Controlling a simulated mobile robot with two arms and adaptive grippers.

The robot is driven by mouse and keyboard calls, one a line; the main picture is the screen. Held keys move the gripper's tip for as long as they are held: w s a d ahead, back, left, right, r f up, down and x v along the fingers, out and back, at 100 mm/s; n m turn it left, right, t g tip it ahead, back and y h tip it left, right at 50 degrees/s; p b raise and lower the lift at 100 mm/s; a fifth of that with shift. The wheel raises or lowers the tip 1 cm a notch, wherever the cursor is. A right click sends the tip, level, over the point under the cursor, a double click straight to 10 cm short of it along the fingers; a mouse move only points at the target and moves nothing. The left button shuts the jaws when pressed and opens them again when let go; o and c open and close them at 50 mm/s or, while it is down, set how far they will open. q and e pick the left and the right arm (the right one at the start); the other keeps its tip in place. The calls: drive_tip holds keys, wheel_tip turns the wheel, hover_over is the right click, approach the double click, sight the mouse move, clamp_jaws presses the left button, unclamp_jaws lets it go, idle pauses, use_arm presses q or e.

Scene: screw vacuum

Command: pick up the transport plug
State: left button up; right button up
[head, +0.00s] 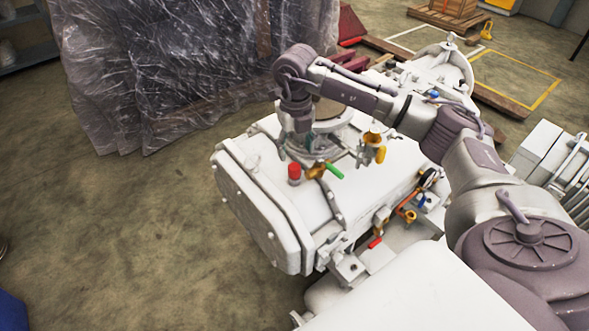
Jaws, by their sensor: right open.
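My right arm reaches in from the right over a large white vacuum pump (262,190). My right gripper (300,124) points down at the left side of the round flange (338,124) on top of the pump. The gripper is open, but its fingers are small and dark here, and I cannot tell whether they touch the flange. A brownish round face shows inside the flange, partly behind my arm. A red cap (294,172) stands on the pump top in front of the flange. I cannot tell for certain which part is the transport plug. My left gripper is not in view.
A green-handled valve (326,170) and a yellow fitting (380,154) stick up near the flange. A plastic-wrapped load (170,70) stands behind to the left. A wooden pallet (447,18) lies at the back.

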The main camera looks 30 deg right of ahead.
sight(295, 166)
drive_tip(key=shift+f, duration=0.8)
drive_tip(key=f, duration=0.1)
drive_tip(key=f+p, duration=0.2)
drive_tip(key=f, duration=0.1)
drive_tip(key=shift+s+a, duration=0.15)
drive_tip(key=shift+a, duration=0.1)
drive_tip(key=shift+f, duration=0.65)
drive_tip(key=c, duration=1)
drive_tip(key=shift+c, duration=0.2)
